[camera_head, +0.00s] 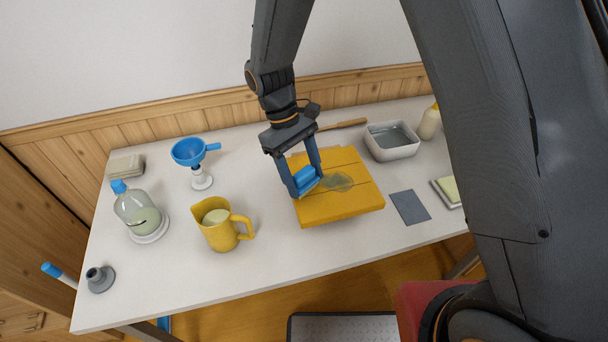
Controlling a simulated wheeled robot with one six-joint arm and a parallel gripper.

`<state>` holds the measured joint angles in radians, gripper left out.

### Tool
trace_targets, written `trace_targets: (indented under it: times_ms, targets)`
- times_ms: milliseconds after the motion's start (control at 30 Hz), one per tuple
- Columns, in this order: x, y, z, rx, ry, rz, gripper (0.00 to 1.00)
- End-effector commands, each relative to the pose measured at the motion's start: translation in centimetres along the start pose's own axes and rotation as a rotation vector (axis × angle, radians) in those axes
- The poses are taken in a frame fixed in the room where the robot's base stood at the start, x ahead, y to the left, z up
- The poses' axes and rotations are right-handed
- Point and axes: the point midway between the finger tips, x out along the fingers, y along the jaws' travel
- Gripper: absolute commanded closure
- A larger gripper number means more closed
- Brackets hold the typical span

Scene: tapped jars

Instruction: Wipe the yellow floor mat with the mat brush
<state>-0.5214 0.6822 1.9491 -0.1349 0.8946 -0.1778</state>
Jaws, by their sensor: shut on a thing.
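The yellow mat (345,208) lies flat on the white table, right of its middle, with dark lines across it. A dull grey-green patch (338,181) shows on its upper middle. My gripper (305,179) is over the left part of the mat, pointing down, with its blue fingers shut on a small blue block-like thing, which I take for the mat brush (307,174). The brush is low over the mat, just left of the patch. Its underside is hidden, so I cannot tell whether it touches the mat.
A yellow jug (220,232), tapped glass jar (137,214) and blue funnel (187,151) on a stand are at left. A white basin (391,142), cream bottle (429,124) and grey cloth (410,207) are at right. The white table (275,255) is clear in front of the mat.

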Motion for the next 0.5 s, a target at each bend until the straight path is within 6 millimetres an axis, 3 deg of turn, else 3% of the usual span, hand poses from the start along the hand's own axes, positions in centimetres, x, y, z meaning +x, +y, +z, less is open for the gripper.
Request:
trace_targets:
  times_ms: [500]
  targets:
    - [0.45,0.00,-0.19,0.000,0.000,0.000,0.60]
